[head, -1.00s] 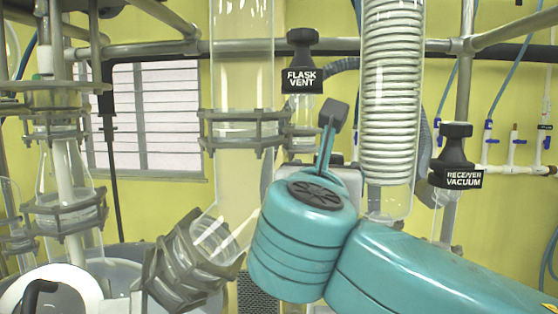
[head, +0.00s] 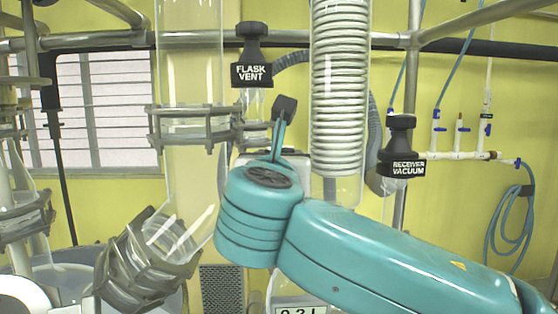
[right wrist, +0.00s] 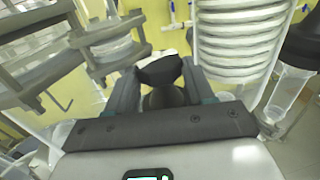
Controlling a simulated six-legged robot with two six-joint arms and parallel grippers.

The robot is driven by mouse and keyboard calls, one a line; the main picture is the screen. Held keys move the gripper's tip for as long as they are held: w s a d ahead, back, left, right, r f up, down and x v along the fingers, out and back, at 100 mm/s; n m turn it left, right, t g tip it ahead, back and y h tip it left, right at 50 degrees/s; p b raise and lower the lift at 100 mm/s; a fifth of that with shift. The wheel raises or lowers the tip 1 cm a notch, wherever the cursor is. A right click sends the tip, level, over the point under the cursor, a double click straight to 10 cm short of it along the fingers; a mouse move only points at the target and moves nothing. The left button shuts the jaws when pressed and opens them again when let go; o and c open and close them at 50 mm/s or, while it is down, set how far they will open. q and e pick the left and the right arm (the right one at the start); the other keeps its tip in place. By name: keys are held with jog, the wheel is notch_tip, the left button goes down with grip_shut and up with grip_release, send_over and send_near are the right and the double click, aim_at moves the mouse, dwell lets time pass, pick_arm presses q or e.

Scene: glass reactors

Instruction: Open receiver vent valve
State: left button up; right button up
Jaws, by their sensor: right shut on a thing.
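My right gripper (right wrist: 160,78) is shut on a black valve knob (right wrist: 160,69), which stands between its two fingers in the right wrist view. The knob's label is not visible there, so I cannot read which valve it is. No label reading receiver vent shows. A black valve marked FLASK VENT (head: 252,70) and another marked RECEIVER VACUUM (head: 402,165) are both clear of my arm. My left gripper is not in view.
A coiled glass condenser (head: 338,90) stands behind my wrist. A wide glass tube (head: 190,80) with a grey clamp (head: 195,125) stands to its left. An angled clamped joint (head: 150,260) is at lower left. Metal rails (head: 390,39) cross behind. A blue hose (head: 511,225) hangs at right.

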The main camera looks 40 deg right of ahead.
jog(key=n+t+y, duration=0.1)
jog(key=n+t+y+p, duration=0.1)
jog(key=y, duration=0.1)
jog(key=shift+s+d+r+n, duration=0.1)
jog(key=shift+s+d+n, duration=0.1)
jog(key=shift+d+n, duration=0.1)
jog(key=y, duration=0.1)
jog(key=n+t+y+p, duration=0.1)
jog(key=shift+d+r+n+y, duration=0.1)
jog(key=shift+d+n+y, duration=0.1)
jog(key=shift+n+y, duration=0.15)
jog(key=n+t+y+p, duration=0.1)
jog(key=y+p, duration=0.1)
jog(key=shift+s+d+n+y, duration=0.1)
jog(key=shift+d+n+y, duration=0.05)
jog(key=shift+n+y, duration=0.2)
jog(key=shift+n+y+p, duration=0.7)
jog(key=shift+y+p, duration=0.4)
jog(key=shift+p, duration=0.1)
jog(key=o, duration=1)
jog(key=shift+o, duration=0.2)
